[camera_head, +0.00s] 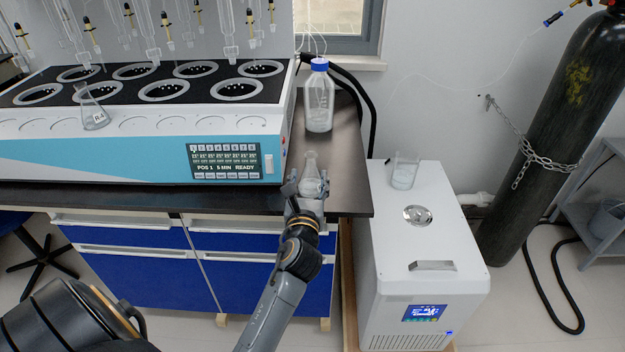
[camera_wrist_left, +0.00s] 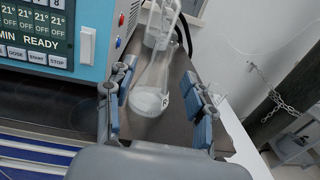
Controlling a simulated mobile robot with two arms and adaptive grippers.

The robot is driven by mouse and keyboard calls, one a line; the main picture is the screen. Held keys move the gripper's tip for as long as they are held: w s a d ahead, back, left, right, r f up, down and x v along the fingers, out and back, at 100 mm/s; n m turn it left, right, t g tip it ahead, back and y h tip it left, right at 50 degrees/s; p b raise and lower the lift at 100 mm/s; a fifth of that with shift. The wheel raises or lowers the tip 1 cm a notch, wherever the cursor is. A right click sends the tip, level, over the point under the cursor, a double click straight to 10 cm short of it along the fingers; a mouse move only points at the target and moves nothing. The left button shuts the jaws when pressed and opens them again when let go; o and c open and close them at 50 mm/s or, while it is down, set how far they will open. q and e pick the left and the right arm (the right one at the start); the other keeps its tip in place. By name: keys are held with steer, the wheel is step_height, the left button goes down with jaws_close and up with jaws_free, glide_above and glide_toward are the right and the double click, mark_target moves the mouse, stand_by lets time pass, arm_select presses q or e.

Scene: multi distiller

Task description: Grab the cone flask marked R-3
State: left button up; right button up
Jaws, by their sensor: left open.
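A clear cone flask (camera_head: 311,170) with a little pale content stands upright on the dark bench top, right of the distiller's display. In the left wrist view the same flask (camera_wrist_left: 152,88) carries a white label; only an "R" is readable. My left gripper (camera_head: 309,187) is at the bench's front edge. In the left wrist view my left gripper (camera_wrist_left: 158,78) is open, with its blue-grey fingers on either side of the flask and gaps visible. My right gripper is not in view.
The distiller (camera_head: 120,160) fills the bench at left. A blue-capped bottle (camera_head: 319,100) stands behind the flask. A white chiller (camera_head: 428,250) with a beaker (camera_head: 404,174) on top stands right of the bench. A chained dark gas cylinder (camera_head: 555,130) is farther right.

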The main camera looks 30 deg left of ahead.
mark_target(311, 167)
arm_select(q)
steer(key=shift+x, duration=1)
steer(key=x, duration=0.4)
steer(key=shift+w+f, duration=0.1)
steer(key=shift+w, duration=0.15)
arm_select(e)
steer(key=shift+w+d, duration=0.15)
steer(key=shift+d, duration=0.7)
arm_select(q)
steer(key=shift+c, duration=0.2)
steer(key=c, duration=1.1)
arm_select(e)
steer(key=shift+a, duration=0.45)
